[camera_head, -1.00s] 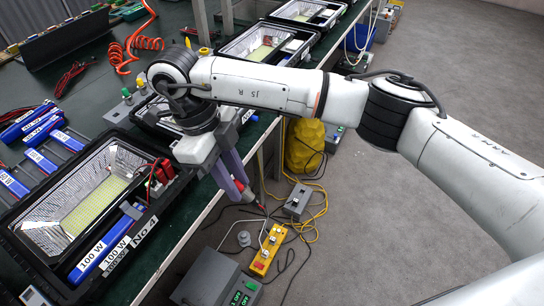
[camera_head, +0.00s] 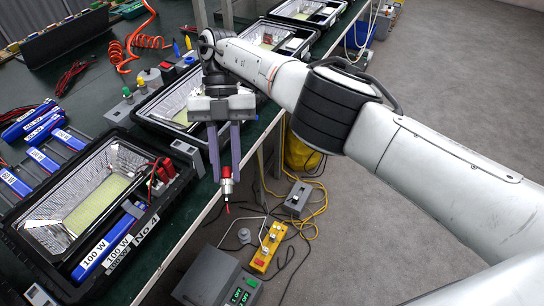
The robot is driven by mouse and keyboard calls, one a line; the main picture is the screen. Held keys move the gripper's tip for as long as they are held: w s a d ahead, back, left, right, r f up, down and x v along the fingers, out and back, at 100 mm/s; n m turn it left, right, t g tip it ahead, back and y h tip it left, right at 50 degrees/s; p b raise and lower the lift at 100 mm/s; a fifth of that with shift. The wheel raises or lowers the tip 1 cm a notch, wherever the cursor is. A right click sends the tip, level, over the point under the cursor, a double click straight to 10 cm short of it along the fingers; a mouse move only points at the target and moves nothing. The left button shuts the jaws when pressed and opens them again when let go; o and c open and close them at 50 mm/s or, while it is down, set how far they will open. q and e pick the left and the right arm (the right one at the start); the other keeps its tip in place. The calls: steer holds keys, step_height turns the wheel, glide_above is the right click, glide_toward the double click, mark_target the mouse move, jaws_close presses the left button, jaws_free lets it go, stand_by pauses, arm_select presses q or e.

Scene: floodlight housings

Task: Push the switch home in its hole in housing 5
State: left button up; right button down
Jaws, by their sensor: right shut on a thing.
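My right gripper (camera_head: 226,172) is pointed down at the bench's right edge, its two long purple fingers shut on a small red and silver part (camera_head: 227,186). That part looks like the switch, and a thin red piece hangs below it. It is in the air, apart from any housing. I cannot read which one is housing 5. My left gripper is not in view.
Blue battery packs (camera_head: 38,160) lie left of the near housing. More open housings (camera_head: 300,10) stand along the green bench. A yellow switch box (camera_head: 268,246), a dark unit with a green display (camera_head: 222,280) and cables are below the bench's right edge.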

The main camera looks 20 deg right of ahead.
steer(key=w+d+f+m+t+y, duration=0.2)
steer(key=d+m+t, duration=0.2)
steer(key=m, duration=0.4)
steer(key=w+d+f+m+t+y+p, duration=0.1)
steer(key=w+d+f+m+t+y, duration=0.1)
steer(key=m+t, duration=0.5)
steer(key=w+d+f+m+t+y+p, duration=0.1)
steer(key=w+d+f+m+t+y, duration=0.1)
steer(key=m, duration=0.7)
steer(key=d+f+t+y, duration=0.1)
steer(key=d+f+t, duration=0.1)
steer(key=d+t, duration=0.1)
steer(key=shift+d+y, duration=0.4)
steer(key=shift+w+a+f+p, duration=0.15)
steer(key=shift+w+a+p, duration=1.1)
steer(key=shift+w+a, duration=0.8)
